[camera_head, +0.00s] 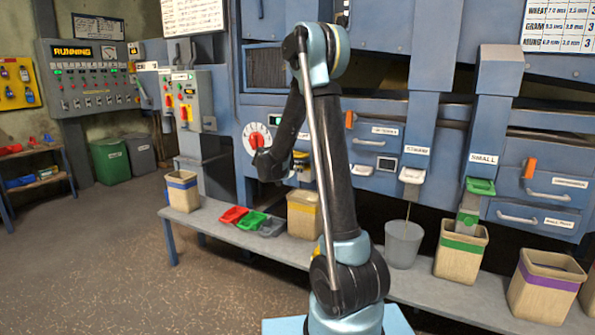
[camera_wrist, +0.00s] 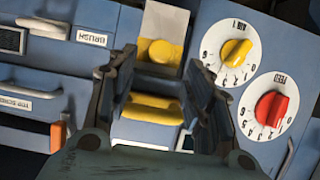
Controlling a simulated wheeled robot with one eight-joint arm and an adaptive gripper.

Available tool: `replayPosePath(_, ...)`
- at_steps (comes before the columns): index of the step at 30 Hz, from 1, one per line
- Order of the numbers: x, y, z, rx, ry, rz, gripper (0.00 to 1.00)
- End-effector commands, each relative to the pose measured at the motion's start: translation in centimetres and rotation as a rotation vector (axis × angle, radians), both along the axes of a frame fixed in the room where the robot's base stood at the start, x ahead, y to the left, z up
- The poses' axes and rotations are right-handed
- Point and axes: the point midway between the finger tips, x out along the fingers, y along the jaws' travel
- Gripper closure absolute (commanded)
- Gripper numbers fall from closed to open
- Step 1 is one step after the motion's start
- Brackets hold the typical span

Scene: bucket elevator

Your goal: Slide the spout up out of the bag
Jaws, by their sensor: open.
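A yellow-handled spout (camera_head: 303,157) is on the blue machine front, partly hidden behind my arm. A beige bag with a yellow band (camera_head: 304,222) stands below it on the bench; I cannot tell how far the spout reaches into it. My gripper (camera_head: 286,165) is at the spout's left in the head view. In the wrist view my gripper (camera_wrist: 158,80) is open, with the yellow handle (camera_wrist: 152,108) between its dark fingers; I cannot tell whether they touch it. A yellow round knob (camera_wrist: 161,52) on a pale plate lies just beyond.
A green spout (camera_head: 468,212) enters a green-banded bag (camera_head: 460,255). A white spout (camera_head: 411,175) hangs above a grey bucket (camera_head: 403,245). Red, green and grey trays (camera_head: 252,222) lie on the bench. Yellow (camera_wrist: 236,50) and red (camera_wrist: 272,108) dials sit right of my fingers.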

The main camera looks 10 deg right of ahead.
Motion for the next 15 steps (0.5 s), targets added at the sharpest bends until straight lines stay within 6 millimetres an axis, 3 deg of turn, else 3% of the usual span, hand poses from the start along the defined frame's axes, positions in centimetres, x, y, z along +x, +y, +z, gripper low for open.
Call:
replayPosePath(6, -2.9, 2.1, 1.4, -0.001, 0.001, 0.003, 0.53)
replayPosePath(15, -4.5, 3.3, 2.3, 0.0, 0.0, 0.0, 0.53)
